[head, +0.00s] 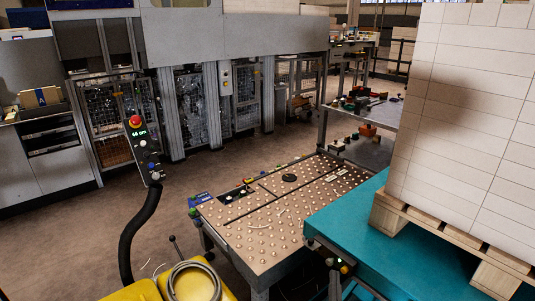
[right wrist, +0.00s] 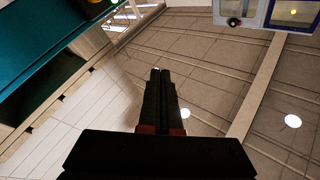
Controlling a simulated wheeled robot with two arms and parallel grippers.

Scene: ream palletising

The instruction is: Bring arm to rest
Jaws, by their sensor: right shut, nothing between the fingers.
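My right gripper (right wrist: 161,72) shows in the right wrist view as two dark fingers close together, with nothing between them. It points toward the top of that picture and touches nothing that I can see. In the head view only a small dark part shows at the bottom edge, just in front of the teal platform, and its fingers cannot be made out there. My left gripper is in neither view.
A tall white stack (head: 470,110) stands on a wooden pallet (head: 435,222) on the teal platform (head: 375,240) at the right. A ball-studded table (head: 265,225) is at the centre. A control post (head: 140,140) rises at the left. Brown floor (head: 110,215) lies open behind.

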